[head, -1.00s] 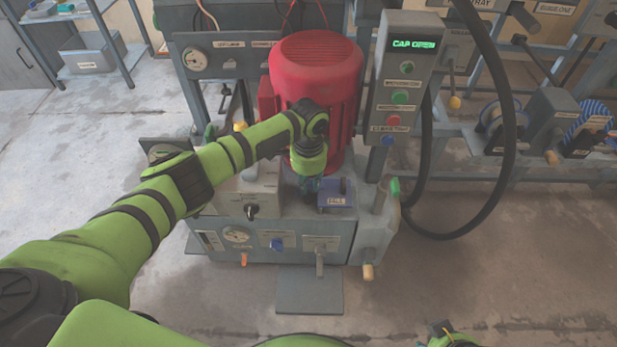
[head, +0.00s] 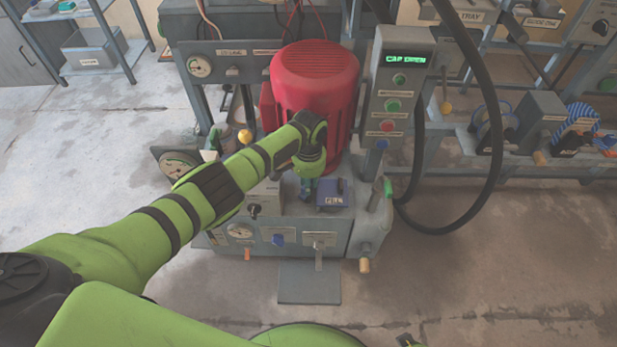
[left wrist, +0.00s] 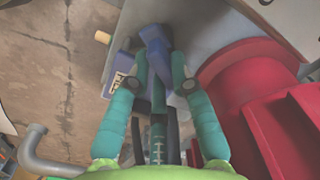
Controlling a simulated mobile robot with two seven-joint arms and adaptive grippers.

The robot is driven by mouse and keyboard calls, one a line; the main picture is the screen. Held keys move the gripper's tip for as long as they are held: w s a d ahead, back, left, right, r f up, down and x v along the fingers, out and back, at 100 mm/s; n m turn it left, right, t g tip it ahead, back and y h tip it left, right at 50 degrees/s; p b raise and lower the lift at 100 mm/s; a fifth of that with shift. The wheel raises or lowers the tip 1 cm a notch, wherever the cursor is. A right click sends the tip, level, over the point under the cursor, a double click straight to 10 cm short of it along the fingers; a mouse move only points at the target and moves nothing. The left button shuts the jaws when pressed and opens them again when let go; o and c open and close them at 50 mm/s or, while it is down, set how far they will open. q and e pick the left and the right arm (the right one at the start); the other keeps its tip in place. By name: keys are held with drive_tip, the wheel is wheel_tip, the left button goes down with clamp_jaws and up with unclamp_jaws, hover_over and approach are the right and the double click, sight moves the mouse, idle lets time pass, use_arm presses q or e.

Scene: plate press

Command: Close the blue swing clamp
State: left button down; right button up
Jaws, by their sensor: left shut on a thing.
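The blue swing clamp (head: 334,194), a blue block with a white label, sits on the press top in front of the red motor-like cylinder (head: 314,80). In the left wrist view its blue parts (left wrist: 124,62) show just beyond my fingers. My left gripper (head: 307,190) is beside the clamp's left end in the head view. In the left wrist view its teal fingers (left wrist: 160,86) are closed in on the clamp's blue upright part (left wrist: 155,48). The exact contact is partly hidden. My right gripper does not show clearly.
The control post (head: 395,95) with a green lit display, reading about "CAP OPEN", stands right of the red cylinder. A thick black hose (head: 499,130) loops at its right.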

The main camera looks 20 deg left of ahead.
use_arm(q)
drive_tip(key=n+p, duration=0.1)
drive_tip(key=n, duration=0.2)
drive_tip(key=shift+d+n, duration=0.15)
drive_tip(key=shift+n, duration=0.25)
drive_tip(key=shift+w+n+p, duration=0.1)
drive_tip(key=shift+n+p, duration=0.3)
drive_tip(key=shift+n, duration=1.1)
drive_tip(key=c, duration=1.1)
unclamp_jaws()
drive_tip(key=shift+w+r, duration=0.1)
wheel_tip(320, 180, up, 12)
